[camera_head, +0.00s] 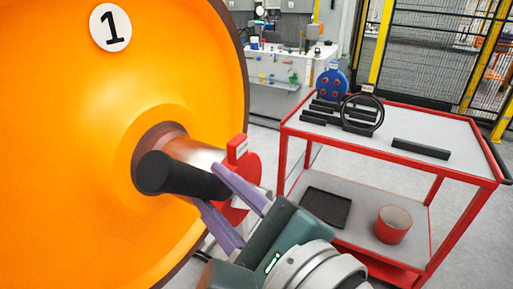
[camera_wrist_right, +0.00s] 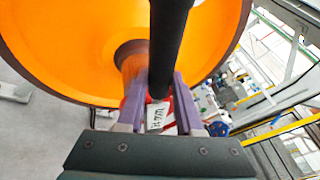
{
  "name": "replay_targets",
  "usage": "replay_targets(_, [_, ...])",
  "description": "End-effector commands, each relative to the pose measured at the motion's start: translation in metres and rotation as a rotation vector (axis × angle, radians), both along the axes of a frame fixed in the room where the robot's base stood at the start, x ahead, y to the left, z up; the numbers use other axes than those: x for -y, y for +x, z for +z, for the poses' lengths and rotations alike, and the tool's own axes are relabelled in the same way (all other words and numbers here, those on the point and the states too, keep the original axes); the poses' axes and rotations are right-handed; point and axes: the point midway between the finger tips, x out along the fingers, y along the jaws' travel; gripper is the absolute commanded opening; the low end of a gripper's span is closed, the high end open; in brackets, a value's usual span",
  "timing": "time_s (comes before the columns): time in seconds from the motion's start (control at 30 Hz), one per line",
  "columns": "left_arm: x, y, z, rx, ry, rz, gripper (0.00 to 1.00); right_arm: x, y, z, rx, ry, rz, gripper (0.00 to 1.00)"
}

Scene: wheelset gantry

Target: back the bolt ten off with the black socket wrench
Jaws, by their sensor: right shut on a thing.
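My right gripper (camera_head: 208,186) is in front of the orange wheel's hub, its two purple fingers shut on a thick black bar, which looks like the black socket wrench (camera_head: 172,175). In the right wrist view the wrench (camera_wrist_right: 170,40) runs from the top edge down between the fingers (camera_wrist_right: 160,84). A white tag with lettering that looks like "14 mm" (camera_wrist_right: 157,115) shows between the fingers. Bolt ten cannot be picked out, and the wrench's working end is not clear. My left gripper is not in view.
The big orange wheel (camera_head: 70,150) with a "1" plate (camera_head: 110,27) fills the left. A red disc (camera_head: 244,180) stands behind the fingers. A red cart (camera_head: 398,165) at right holds black bars, a black ring (camera_head: 363,115) and a blue disc (camera_head: 332,84). Floor shows between.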

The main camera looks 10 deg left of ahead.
Motion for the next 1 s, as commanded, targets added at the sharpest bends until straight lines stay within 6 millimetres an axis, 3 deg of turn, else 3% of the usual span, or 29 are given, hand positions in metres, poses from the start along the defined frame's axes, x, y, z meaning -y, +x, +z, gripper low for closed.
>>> replay_targets(0.2, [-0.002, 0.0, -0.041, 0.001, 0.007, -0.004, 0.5, -0.004, -0.011, -0.023, 0.095, -0.027, 0.001, 0.0])
replay_targets(0.4, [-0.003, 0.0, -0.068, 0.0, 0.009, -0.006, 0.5, -0.007, -0.021, -0.033, 0.182, -0.057, 0.001, 0.0])
replay_targets(0.83, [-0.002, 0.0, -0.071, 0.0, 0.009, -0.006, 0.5, -0.008, -0.024, -0.031, 0.215, -0.067, -0.001, 0.0])
replay_targets(1.0, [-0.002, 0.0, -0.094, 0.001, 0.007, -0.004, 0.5, -0.009, -0.027, -0.046, 0.257, -0.082, 0.001, 0.0])
